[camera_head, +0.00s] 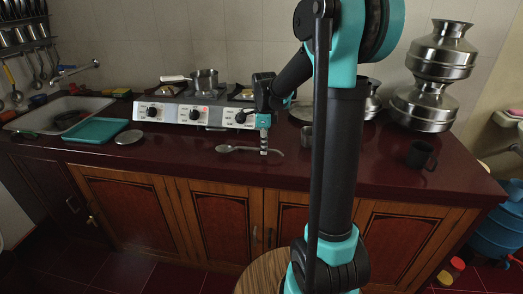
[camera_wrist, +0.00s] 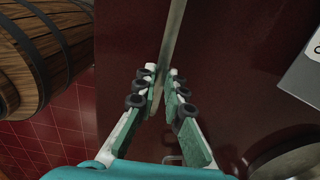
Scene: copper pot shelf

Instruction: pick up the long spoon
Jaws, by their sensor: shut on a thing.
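The long spoon (camera_head: 240,149) is metal and lies lengthwise along the front of the dark red counter, its bowl to the left. I cannot tell whether it touches the counter or is just above it. My gripper (camera_head: 264,147) points down and is shut on the spoon's handle, toward its right end. In the wrist view the handle (camera_wrist: 173,35) runs up from between the fingers of my gripper (camera_wrist: 160,88). The part of the handle between the fingers is partly hidden.
Behind stands the gas stove (camera_head: 185,113) with a steel pot (camera_head: 204,80). A teal tray (camera_head: 95,130) and round lid (camera_head: 129,137) lie left. A dark mug (camera_head: 420,155) and stacked steel pots (camera_head: 425,105) stand right. A wooden barrel (camera_wrist: 45,50) stands before the counter.

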